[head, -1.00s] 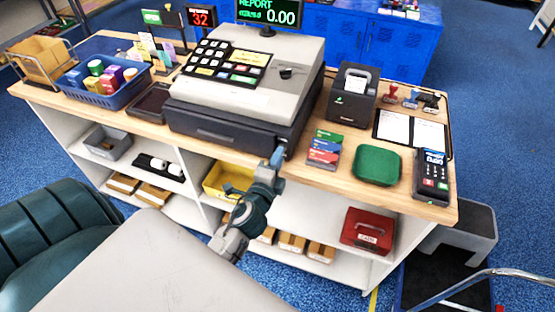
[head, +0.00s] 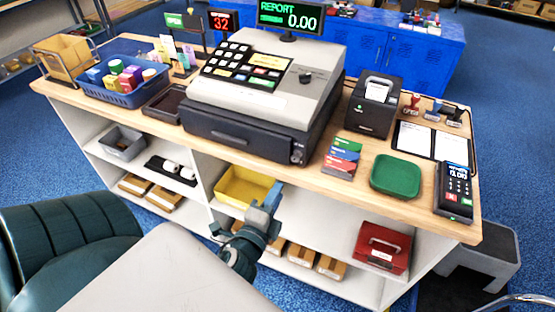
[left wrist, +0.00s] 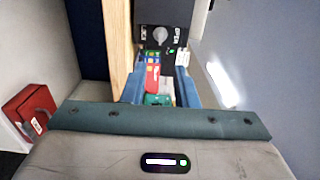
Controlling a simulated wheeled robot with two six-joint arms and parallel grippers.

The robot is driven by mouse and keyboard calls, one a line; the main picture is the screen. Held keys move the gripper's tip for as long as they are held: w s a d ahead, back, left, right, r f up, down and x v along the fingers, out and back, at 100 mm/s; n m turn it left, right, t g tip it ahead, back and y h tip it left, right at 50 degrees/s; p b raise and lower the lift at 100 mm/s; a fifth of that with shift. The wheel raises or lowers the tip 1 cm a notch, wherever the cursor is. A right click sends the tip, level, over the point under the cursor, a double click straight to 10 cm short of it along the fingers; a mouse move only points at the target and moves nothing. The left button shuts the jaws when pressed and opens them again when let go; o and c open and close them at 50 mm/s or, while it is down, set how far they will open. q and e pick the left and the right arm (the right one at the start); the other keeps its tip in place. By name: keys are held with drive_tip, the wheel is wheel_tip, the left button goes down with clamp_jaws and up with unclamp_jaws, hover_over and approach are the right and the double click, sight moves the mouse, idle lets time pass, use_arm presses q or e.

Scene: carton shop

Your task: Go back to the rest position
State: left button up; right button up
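My left gripper (head: 268,200) is in front of the counter, below the edge of its wooden top (head: 290,178), and partly covers the yellow tray (head: 240,187) on the shelf. It touches nothing that I can see. In the left wrist view its blue fingers (left wrist: 160,88) stand apart with nothing held between them. The cards and the green dish (left wrist: 155,99) show beyond the gap. The cash register (head: 262,95) stands on the counter with its drawer (head: 245,134) shut. My right gripper is in neither view.
The counter carries a blue basket (head: 122,90), a printer (head: 374,106), a green dish (head: 396,176) and a card terminal (head: 454,190). A red cash box (head: 384,247) sits on the shelf.

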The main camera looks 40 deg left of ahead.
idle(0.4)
use_arm(q)
drive_tip(key=s+f+n+g+h, duration=0.1)
drive_tip(key=s+f+n+g, duration=0.15)
drive_tip(key=f, duration=1.05)
drive_tip(key=s+f+n+g+h, duration=0.1)
drive_tip(key=f+n+g, duration=0.15)
drive_tip(key=f, duration=1.15)
drive_tip(key=s+f+n+g+h, duration=0.1)
drive_tip(key=s+f+g, duration=0.15)
drive_tip(key=f, duration=1.05)
drive_tip(key=s+a+f+n+g, duration=0.1)
drive_tip(key=s+f+n+g, duration=0.3)
drive_tip(key=s+f, duration=0.7)
drive_tip(key=s+a+f+n+g, duration=0.1)
drive_tip(key=s+f+n+g, duration=0.3)
drive_tip(key=s+f, duration=0.6)
drive_tip(key=s+n, duration=0.1)
drive_tip(key=s, duration=0.4)
drive_tip(key=shift+a+f+g+h, duration=0.3)
drive_tip(key=shift+a+f+g, duration=0.05)
drive_tip(key=shift+a, duration=0.05)
drive_tip(key=shift+s, duration=0.2)
